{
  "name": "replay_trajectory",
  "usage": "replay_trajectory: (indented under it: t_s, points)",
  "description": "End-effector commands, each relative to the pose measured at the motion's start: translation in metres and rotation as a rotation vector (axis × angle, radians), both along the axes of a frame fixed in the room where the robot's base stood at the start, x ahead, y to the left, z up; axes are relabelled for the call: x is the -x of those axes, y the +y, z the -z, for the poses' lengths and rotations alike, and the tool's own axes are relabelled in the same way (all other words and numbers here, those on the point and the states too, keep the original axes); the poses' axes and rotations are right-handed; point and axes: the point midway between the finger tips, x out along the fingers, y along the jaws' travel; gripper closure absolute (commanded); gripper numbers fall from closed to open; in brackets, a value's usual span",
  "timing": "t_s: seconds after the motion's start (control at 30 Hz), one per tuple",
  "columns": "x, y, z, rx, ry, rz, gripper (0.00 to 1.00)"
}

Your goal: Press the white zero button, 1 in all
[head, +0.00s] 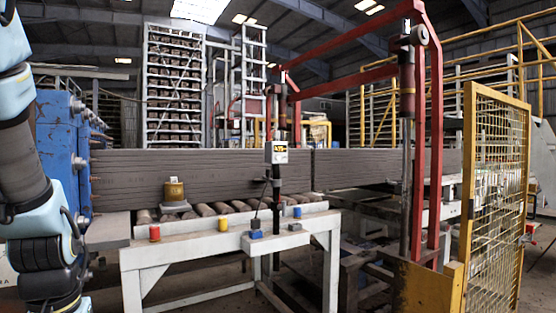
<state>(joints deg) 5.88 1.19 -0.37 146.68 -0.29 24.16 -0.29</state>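No white zero button can be made out for certain. A small pale piece (295,226) lies on the bench's front ledge to the right of a low blue piece (255,234); I cannot tell what either is. My gripper is out of view; only part of my arm shows at the left edge, apart from the bench.
A white bench (190,243) with rollers carries a red (154,232), a yellow (223,224) and a blue cylinder (297,212). A brass-coloured block (174,189) sits at its back left. A long clay column (230,173) runs behind. A yellow mesh gate (497,190) stands right.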

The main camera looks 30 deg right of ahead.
Motion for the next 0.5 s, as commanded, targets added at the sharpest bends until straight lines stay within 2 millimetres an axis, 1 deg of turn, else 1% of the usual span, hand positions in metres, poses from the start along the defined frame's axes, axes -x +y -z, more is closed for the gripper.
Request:
replay_trajectory:
  t_s: [0.03,0.2,0.23,0.5]
  points:
    - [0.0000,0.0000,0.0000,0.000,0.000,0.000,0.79]
    - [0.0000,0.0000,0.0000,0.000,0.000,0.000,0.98]
    - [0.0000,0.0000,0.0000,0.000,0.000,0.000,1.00]
    - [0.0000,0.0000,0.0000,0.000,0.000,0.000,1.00]
